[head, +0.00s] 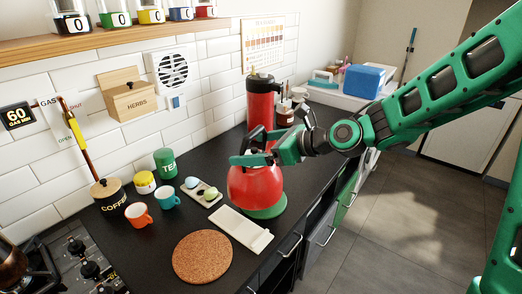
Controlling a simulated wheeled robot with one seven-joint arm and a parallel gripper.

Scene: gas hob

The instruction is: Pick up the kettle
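The kettle (256,188), a round red body, stands at the right front of the dark worktop, on or just above a green base (268,211). My green gripper (250,156) is at the top of the kettle, reaching in from the right.
A tall red flask (261,104) stands close behind the kettle. A white board (240,229) and a round cork mat (202,257) lie in front and left. Cups, including an orange cup (138,215), and tins stand farther left, near the gas hob (85,255).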

